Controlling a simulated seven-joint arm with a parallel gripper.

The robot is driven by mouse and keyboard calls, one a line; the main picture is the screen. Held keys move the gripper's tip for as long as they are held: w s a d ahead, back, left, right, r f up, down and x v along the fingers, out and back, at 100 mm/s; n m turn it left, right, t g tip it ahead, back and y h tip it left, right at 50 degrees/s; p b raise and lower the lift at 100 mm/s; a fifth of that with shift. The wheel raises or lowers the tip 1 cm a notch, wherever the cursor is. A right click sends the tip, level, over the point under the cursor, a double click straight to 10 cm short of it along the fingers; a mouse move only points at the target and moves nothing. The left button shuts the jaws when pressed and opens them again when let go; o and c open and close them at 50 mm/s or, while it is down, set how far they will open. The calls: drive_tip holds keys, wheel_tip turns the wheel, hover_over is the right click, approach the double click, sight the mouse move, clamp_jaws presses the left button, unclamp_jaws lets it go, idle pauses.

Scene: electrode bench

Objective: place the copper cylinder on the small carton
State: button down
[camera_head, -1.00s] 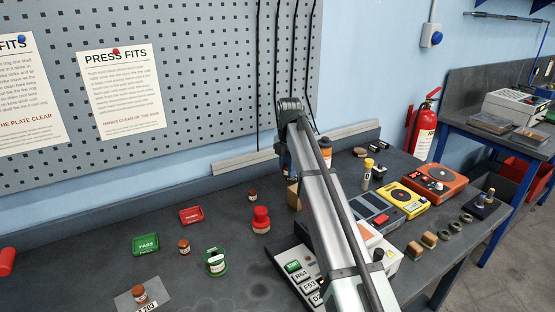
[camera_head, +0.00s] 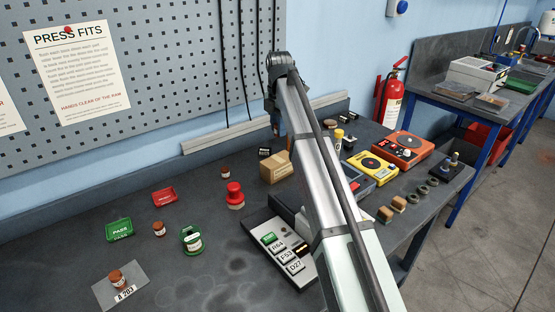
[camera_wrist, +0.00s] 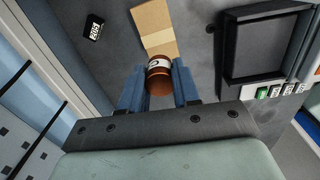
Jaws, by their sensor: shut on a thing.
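The copper cylinder (camera_wrist: 159,80), reddish brown with a white label band, is held between the two blue fingers of my gripper (camera_wrist: 159,88) in the wrist view. The small carton (camera_wrist: 154,27), a tan box, lies just beyond the cylinder in that view; whether they touch I cannot tell. In the head view the carton (camera_head: 277,167) stands on the bench just left of my arm.
A red knob-like piece (camera_head: 234,195) stands left of the carton. A small black labelled block (camera_head: 264,153) is behind it. A panel with labelled keys (camera_head: 280,249) lies in front. Yellow (camera_head: 376,170) and orange-red (camera_head: 402,149) devices stand to the right.

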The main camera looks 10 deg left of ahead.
sight(278, 159)
drive_tip(key=shift+w+a+r+m, duration=0.2)
drive_tip(key=shift+w+m, duration=0.25)
drive_tip(key=shift+m, duration=0.65)
drive_tip(key=shift+s+d+m, duration=0.1)
drive_tip(key=shift+s+m, duration=0.05)
drive_tip(key=shift+m, duration=1.05)
drive_tip(key=shift+f, duration=5)
drive_tip(key=shift+f, duration=0.2)
drive_tip(key=c, duration=0.8)
unclamp_jaws()
drive_tip(key=shift+r, duration=0.15)
wheel_tip(278, 159, up, 12)
drive_tip(key=shift+r, duration=0.1)
